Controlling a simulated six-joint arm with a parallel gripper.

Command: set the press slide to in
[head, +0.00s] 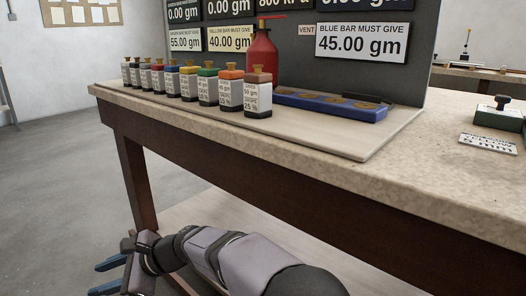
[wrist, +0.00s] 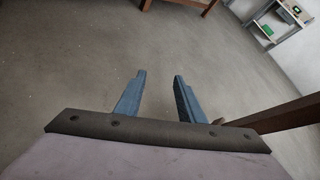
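I cannot pick out the press slide with certainty. A green block with a black knob (head: 500,113) stands at the right edge of the head view, partly cut off, with a small lettered plate (head: 488,143) in front of it. Whether it is the press slide, and how it is set, I cannot tell. My gripper (head: 94,280) is low at the left, below the bench top and far from that block. Its two blue fingers are apart and empty, over bare floor in the wrist view (wrist: 159,76).
The stone-topped bench (head: 440,150) has its front edge above my arm. On its board stand a row of small labelled bottles (head: 207,91), a red pump bottle (head: 262,55) and a blue tray with round recesses (head: 330,106). A dark panel with number signs (head: 362,43) rises behind.

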